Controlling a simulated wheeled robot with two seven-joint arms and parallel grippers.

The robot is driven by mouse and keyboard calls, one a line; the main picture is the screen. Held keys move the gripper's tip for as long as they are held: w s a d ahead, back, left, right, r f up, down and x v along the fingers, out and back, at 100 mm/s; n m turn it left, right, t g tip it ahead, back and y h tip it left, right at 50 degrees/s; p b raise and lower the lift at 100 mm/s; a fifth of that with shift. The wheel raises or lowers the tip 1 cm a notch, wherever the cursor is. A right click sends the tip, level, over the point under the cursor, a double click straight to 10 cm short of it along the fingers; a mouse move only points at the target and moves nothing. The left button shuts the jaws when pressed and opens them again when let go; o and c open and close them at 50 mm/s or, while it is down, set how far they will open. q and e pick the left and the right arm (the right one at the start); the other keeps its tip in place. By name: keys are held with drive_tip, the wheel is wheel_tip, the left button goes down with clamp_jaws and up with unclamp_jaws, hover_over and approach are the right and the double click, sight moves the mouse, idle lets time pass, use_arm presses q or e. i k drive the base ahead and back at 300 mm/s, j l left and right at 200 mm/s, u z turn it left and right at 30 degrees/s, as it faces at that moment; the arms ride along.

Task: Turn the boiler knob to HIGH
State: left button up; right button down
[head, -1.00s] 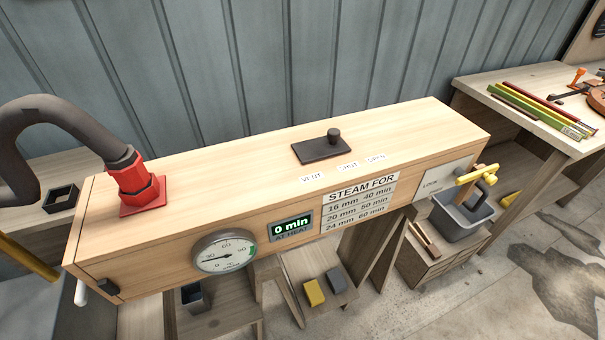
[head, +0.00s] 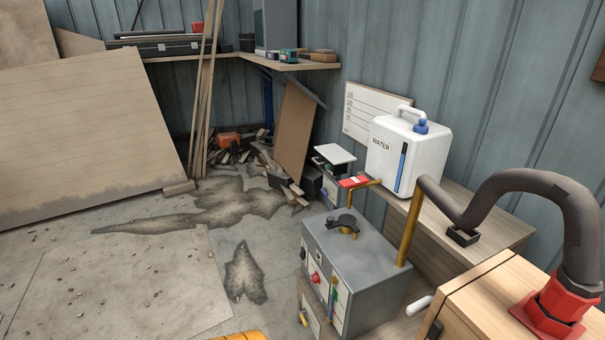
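The boiler (head: 362,262) is a grey metal box in the lower middle of the head view. A red knob (head: 315,278) sits on its left-facing front panel; its setting and any labels are too small to read. A black cap or valve handle (head: 345,223) is on the boiler's top. A brass pipe (head: 410,228) rises from the top's right side. Neither of my grippers shows in this view.
A white water container (head: 408,155) stands on a wooden bench (head: 487,215) behind the boiler. The wooden steam box (head: 480,300) with a red hose fitting (head: 552,308) is at the right. Stained concrete floor (head: 150,270) lies open at the left.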

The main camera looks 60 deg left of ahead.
sight(315, 279)
drive_tip(key=u, duration=1.9)
